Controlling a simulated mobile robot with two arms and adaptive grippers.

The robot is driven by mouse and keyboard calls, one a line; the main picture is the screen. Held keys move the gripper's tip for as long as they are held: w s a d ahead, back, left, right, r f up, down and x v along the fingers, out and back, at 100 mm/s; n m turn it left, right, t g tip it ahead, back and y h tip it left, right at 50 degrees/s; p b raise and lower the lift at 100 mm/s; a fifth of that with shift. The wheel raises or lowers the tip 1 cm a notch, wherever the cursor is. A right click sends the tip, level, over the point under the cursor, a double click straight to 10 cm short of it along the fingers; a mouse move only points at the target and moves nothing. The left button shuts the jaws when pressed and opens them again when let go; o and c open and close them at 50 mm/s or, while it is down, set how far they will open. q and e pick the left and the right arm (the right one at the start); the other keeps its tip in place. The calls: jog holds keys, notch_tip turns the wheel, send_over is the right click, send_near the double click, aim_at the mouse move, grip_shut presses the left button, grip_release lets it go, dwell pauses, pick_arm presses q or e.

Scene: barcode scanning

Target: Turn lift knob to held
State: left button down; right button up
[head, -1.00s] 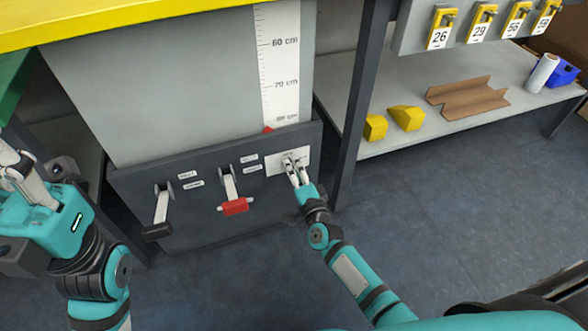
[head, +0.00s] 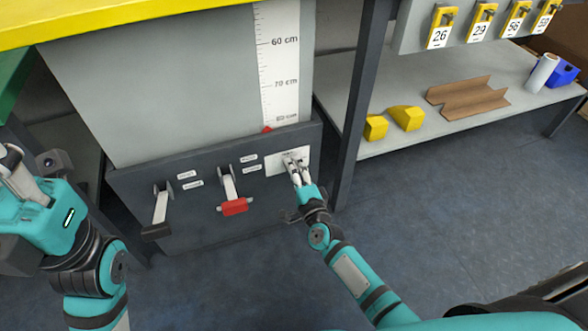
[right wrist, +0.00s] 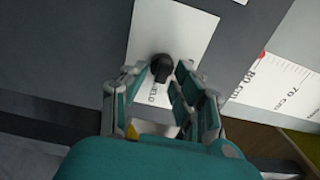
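The lift knob (right wrist: 161,68) is small and black, on a white plate (right wrist: 196,45) in the right wrist view. Lettering ending in "ELD" shows below the knob. In the head view the plate (head: 273,165) sits at the right end of a dark panel, and my gripper hides the knob. My right gripper (right wrist: 159,72) is open, with one fingertip on each side of the knob and a narrow gap showing on both sides. It also shows in the head view (head: 294,160). My left gripper (head: 14,166) is at the left edge, partly cut off, away from the panel.
The dark panel (head: 200,218) also carries a lever with a black grip (head: 157,231) and one with a red grip (head: 235,206). A centimetre scale (head: 279,65) stands above. A shelf post (head: 352,120) rises close to the right of my right gripper.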

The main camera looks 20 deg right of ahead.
jog(key=shift+o, duration=0.3)
jog(key=shift+s, duration=0.15)
jog(key=s, duration=1.1)
jog(key=shift+s+d, duration=0.25)
jog(key=shift+s, duration=0.15)
jog(key=shift+f, duration=0.1)
